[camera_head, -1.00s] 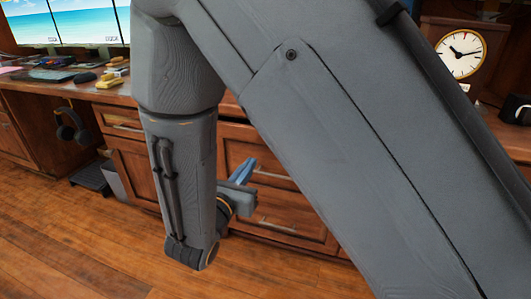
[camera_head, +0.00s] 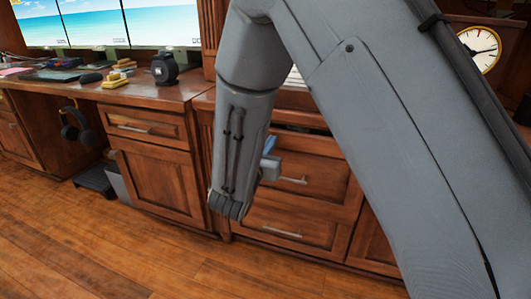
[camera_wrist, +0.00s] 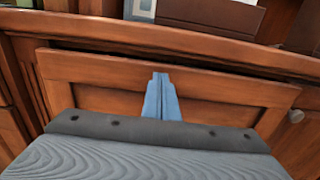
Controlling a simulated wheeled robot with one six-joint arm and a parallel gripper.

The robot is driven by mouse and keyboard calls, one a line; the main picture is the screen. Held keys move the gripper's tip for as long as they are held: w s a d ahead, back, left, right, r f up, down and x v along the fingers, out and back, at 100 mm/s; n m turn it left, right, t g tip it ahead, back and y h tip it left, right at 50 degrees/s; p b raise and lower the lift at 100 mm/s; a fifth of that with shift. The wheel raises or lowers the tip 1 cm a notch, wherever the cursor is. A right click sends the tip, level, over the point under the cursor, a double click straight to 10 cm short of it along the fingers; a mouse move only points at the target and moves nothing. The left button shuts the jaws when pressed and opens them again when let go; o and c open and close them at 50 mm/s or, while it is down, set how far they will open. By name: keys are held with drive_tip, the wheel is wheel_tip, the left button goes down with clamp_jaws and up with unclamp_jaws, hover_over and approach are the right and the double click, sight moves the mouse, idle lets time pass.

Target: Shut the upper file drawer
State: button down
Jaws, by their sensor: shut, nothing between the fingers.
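The upper file drawer (camera_head: 318,172) is a brown wood front with a metal handle (camera_head: 293,181), right of my forearm in the head view. In the wrist view its front (camera_wrist: 225,85) spans the picture, with a dark gap along its top under the counter edge, so it stands slightly open. My gripper (camera_head: 270,160) is mostly hidden behind my forearm in the head view. In the wrist view my gripper's blue fingers (camera_wrist: 160,80) are together and empty, pointing at the middle of the drawer front. I cannot tell whether they touch it.
The lower drawer (camera_head: 290,225) below looks shut. The wood counter (camera_wrist: 150,35) overhangs the upper drawer. Left are a cabinet (camera_head: 160,185) and headphones (camera_head: 75,128) under the desk. The floor (camera_head: 100,260) in front is clear.

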sight(277, 134)
drive_tip(key=shift+w+d, duration=0.1)
drive_tip(key=shift+w, duration=0.25)
drive_tip(key=x, duration=0.4)
drive_tip(key=shift+w+d+r+b, duration=0.15)
drive_tip(key=shift+w+b, duration=0.1)
drive_tip(key=shift+b, duration=0.1)
